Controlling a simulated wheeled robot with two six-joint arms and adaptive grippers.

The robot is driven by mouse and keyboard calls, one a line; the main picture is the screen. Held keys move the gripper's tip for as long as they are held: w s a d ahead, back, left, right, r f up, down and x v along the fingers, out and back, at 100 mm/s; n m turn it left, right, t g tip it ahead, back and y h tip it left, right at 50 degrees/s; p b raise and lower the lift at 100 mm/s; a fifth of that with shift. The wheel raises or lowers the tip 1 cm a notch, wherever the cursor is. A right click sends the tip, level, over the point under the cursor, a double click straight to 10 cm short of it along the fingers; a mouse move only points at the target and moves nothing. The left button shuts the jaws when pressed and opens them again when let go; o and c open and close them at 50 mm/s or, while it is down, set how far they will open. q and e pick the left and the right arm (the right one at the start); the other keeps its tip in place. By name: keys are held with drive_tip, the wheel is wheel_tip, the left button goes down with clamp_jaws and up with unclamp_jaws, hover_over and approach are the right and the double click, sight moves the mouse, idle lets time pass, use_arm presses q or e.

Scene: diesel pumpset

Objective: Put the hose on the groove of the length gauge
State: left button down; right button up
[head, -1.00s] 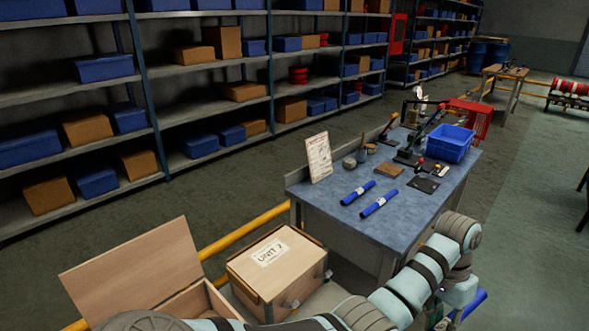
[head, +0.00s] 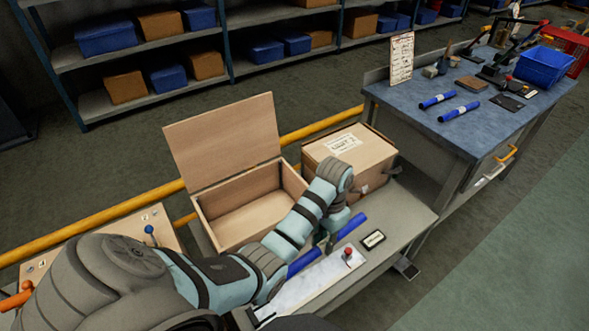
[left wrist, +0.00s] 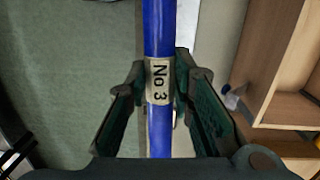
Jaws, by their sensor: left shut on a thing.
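My left gripper (head: 328,243) is shut on a blue hose (head: 350,228). In the left wrist view the hose (left wrist: 158,130) runs lengthwise between the fingers (left wrist: 160,75), which grip it at its pale "No 3" label. In the head view the hose lies aslant above or along a long pale plate (head: 303,288) with a red knob, which looks like the length gauge. My arm covers part of both. I cannot tell whether the hose touches the plate, and no groove can be made out. My right gripper is not in view.
An open, empty wooden box (head: 247,210) and a closed wooden box (head: 350,158) stand behind the plate. Two more blue hoses (head: 459,112) lie on the blue-topped table (head: 400,100). A yellow rail (head: 120,212) runs behind.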

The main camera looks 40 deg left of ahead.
use_arm(q)
drive_tip(key=s+a+f+y+b, duration=0.1)
drive_tip(key=s+a+f+b, duration=0.2)
drive_tip(key=s+a+f, duration=0.3)
drive_tip(key=b, duration=0.3)
hover_over(295, 293)
wheel_tip(295, 293, down, 6)
drive_tip(key=shift+m+g, duration=0.3)
drive_tip(key=f+b, duration=0.2)
drive_tip(key=f, duration=0.2)
drive_tip(key=f+b, duration=0.2)
drive_tip(key=f, duration=0.3)
drive_tip(key=f+b, duration=0.3)
drive_tip(key=f, duration=0.2)
drive_tip(key=shift+w+f, duration=0.25)
drive_tip(key=shift+w, duration=0.05)
drive_tip(key=shift+r, duration=0.15)
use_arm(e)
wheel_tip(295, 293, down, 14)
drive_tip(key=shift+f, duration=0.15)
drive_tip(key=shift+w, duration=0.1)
use_arm(q)
drive_tip(key=c, duration=1.4)
unclamp_jaws()
